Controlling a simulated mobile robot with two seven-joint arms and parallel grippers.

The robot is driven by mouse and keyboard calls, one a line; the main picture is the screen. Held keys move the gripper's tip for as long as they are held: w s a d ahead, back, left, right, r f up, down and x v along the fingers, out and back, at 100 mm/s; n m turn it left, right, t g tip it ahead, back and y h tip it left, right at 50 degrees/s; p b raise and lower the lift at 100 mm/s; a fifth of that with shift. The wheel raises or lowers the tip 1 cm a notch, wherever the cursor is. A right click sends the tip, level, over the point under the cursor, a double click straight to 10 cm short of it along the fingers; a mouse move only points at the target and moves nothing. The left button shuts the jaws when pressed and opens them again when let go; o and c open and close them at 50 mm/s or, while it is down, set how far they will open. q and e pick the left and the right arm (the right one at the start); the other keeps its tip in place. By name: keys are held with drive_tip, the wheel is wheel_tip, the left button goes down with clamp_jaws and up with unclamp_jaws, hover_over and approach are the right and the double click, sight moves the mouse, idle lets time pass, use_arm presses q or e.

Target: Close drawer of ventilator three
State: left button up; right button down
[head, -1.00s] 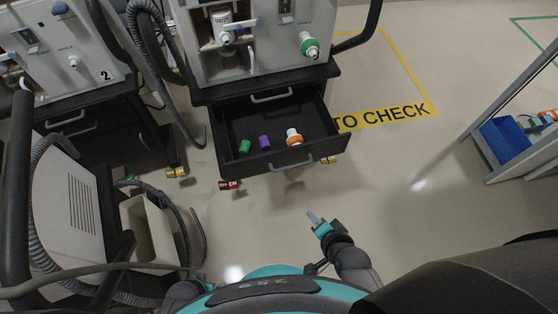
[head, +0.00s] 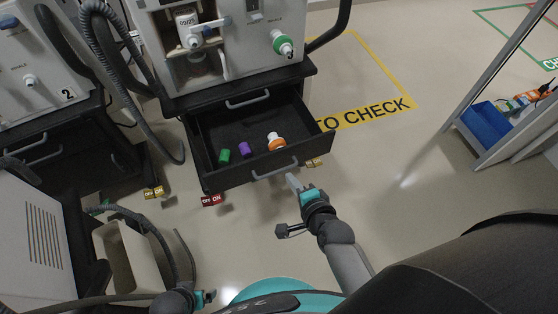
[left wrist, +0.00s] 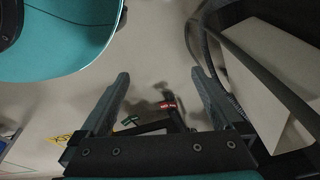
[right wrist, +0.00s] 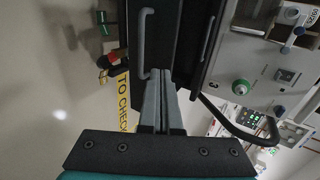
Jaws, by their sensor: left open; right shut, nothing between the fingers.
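An open black drawer (head: 222,177) sticks out from the front of the ventilator cart (head: 225,50) in the middle of the head view. A green item, a purple item and a white bottle with an orange band lie inside it. The drawer has a grey handle (head: 275,172), which also shows in the right wrist view (right wrist: 142,45). My right gripper (head: 293,182) is shut and empty, its tips close to the drawer front beside the handle; I cannot tell whether they touch. My left gripper (left wrist: 160,85) is open and empty, low near my base and away from the drawer.
Ventilator 2 (head: 35,75) stands at the left. A machine with a beige bin (head: 128,262) and hoses is at the lower left. A shelf with a blue bin (head: 487,124) stands at the right. Floor right of the drawer is clear, with yellow "TO CHECK" marking (head: 365,114).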

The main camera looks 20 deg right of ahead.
sight(275, 154)
drive_tip(key=b+x, duration=0.1)
drive_tip(key=x, duration=0.2)
drive_tip(key=b+x, duration=0.2)
drive_tip(key=x, duration=0.2)
drive_tip(key=shift+w+r, duration=0.35)
use_arm(q)
drive_tip(key=w+d+r+b, duration=0.1)
drive_tip(key=w+r, duration=0.3)
drive_tip(key=r, duration=0.4)
drive_tip(key=shift+w+d+t, duration=0.2)
drive_tip(key=shift+d+t, duration=0.2)
drive_tip(key=shift+d, duration=0.1)
use_arm(e)
drive_tip(key=shift+w+a, duration=0.15)
drive_tip(key=shift+w, duration=0.75)
use_arm(q)
drive_tip(key=shift+r, duration=0.1)
